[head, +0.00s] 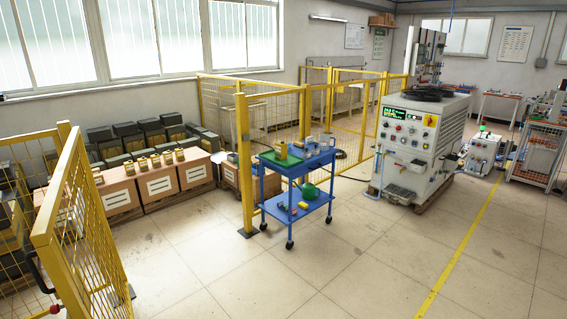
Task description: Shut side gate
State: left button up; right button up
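A yellow mesh gate panel (92,225) stands at the left foreground, swung at an angle to the fence line. It appears to be the side gate. A dark curved handle with a red end (54,308) shows at the lower left edge, close to the panel's near frame. A wide open gap lies between this panel and the yellow fence post (245,165) in the middle. Boxes show through the gap. Neither of my grippers is in view. The panel's lower near part is cut off by the picture edge.
A blue cart (298,215) with tools and a green tray stands right beside the fence post. Cardboard boxes (158,186) line the wall behind the gap. The floor in front is clear.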

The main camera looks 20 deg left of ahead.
aim_at(69, 282)
jog(key=i+u, duration=0.25)
jog(key=u, duration=0.25)
jog(key=i+l+u, duration=0.15)
jog(key=u, duration=0.3)
jog(key=i+l+u, duration=0.25)
jog(key=u, duration=0.25)
